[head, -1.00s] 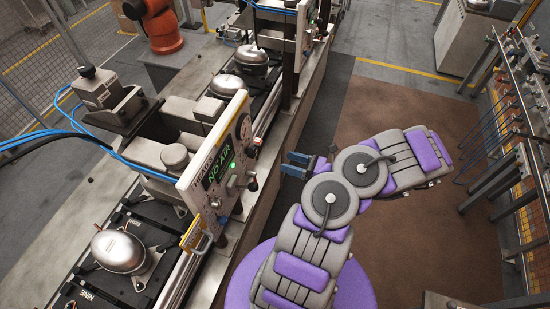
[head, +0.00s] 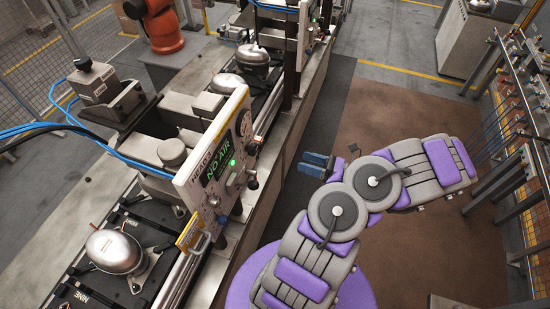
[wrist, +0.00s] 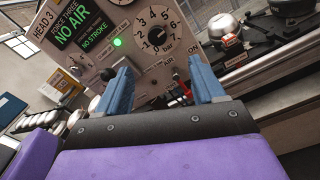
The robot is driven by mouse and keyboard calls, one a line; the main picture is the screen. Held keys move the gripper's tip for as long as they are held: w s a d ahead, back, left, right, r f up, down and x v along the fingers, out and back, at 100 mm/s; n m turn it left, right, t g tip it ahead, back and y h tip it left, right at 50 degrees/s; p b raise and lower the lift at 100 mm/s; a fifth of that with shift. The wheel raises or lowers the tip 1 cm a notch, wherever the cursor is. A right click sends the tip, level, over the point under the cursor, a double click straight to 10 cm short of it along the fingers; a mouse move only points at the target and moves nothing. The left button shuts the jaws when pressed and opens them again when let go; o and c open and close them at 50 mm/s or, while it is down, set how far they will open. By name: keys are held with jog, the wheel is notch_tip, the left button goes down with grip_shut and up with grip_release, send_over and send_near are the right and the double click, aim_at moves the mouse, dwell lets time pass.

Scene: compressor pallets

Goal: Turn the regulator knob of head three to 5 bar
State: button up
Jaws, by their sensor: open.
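The head three panel (wrist: 88,40) fills the upper middle of the wrist view, labelled HEAD 3, with a green "NO AIR" readout. Its regulator knob (wrist: 156,37) is dark, inside a white dial numbered up to 7 and marked bar. Its exact setting is too small to read surely. My gripper (wrist: 162,86) is open and empty, its two blue fingers below and either side of the dial. In the head view, my gripper (head: 318,164) is right of the panel (head: 215,160), apart from it across a gap. The panel is steeply angled there, so the knob is hard to make out.
A red lever (wrist: 181,93) sits below the dial near an AIR ON label. A green lamp (wrist: 117,42) is lit. A silver compressor (head: 115,250) rests on a pallet at lower left. The brown floor mat (head: 385,110) is clear; a rack (head: 520,100) stands at right.

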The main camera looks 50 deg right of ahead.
jog(key=m+b, duration=0.1)
jog(key=b, duration=0.3)
jog(key=m+b, duration=0.3)
jog(key=b, duration=0.4)
send_near(256, 151)
jog(key=x, duration=1)
jog(key=shift+a+r, duration=0.15)
jog(key=shift+a, duration=0.05)
jog(key=shift+c, duration=0.5)
jog(key=c, duration=1)
jog(key=shift+o, duration=0.2)
jog(key=shift+r+n+p, duration=0.1)
jog(key=shift+n+p, duration=0.65)
jog(key=shift+n, duration=0.45)
jog(key=shift+f+n+p, duration=0.2)
jog(key=shift+n+p, duration=0.15)
jog(key=shift+n, duration=0.95)
jog(key=o, duration=1.1)
jog(key=shift+d, duration=0.1)
jog(key=shift+c, duration=0.2)
